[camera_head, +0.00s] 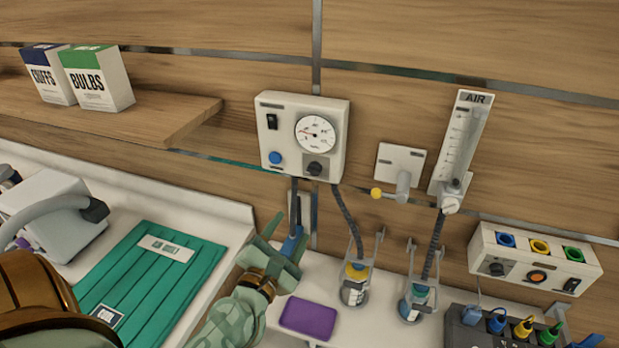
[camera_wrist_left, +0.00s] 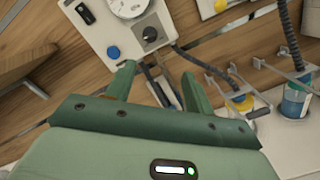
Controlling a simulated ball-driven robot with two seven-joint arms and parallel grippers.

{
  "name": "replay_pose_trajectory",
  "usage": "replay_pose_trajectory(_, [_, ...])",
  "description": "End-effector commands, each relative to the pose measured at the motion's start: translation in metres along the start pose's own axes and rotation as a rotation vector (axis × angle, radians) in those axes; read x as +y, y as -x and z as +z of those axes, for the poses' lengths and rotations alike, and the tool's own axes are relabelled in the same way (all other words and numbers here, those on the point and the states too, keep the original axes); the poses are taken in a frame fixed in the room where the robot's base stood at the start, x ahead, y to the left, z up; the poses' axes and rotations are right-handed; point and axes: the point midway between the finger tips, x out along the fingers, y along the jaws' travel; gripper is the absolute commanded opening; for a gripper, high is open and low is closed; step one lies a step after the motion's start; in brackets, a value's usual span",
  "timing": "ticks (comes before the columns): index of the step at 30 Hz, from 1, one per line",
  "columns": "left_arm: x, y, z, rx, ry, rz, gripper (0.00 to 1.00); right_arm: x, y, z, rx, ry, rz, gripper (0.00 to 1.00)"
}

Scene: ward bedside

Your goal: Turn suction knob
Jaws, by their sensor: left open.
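The suction unit (camera_head: 285,112) is a pale box on the wooden wall with a round gauge (camera_head: 315,133), a black switch, a blue button (camera_head: 275,158) and a dark knob (camera_head: 314,169) below the gauge. In the left wrist view the knob (camera_wrist_left: 149,34) shows ahead of the fingers, with the blue button (camera_wrist_left: 113,52) to its left. My left gripper (camera_head: 287,236) is below the unit in the head view, its green fingers apart and empty, pointing up toward it. It is apart from the knob. My right gripper is not in view.
An air flowmeter (camera_head: 462,140) and a yellow-tipped bracket (camera_head: 401,168) are on the wall to the right. A wooden shelf (camera_head: 150,120) with boxes is at left. A purple pad (camera_head: 308,318) lies on the white surface.

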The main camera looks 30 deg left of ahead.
Motion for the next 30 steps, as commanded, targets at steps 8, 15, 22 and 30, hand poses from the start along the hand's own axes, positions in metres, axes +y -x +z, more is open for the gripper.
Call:
replay_pose_trajectory(8, [0.024,0.000,0.015,0.072,0.608,0.033,0.53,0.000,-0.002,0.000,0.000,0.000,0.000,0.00])
replay_pose_trajectory(15, [0.025,-0.040,0.014,0.069,0.609,0.035,0.53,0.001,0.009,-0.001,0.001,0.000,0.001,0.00])
replay_pose_trajectory(22, [0.026,-0.100,0.009,0.070,0.608,0.035,0.53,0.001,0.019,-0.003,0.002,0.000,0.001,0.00])
replay_pose_trajectory(30, [0.025,-0.148,0.004,0.071,0.607,0.033,0.53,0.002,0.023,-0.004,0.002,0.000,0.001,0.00])
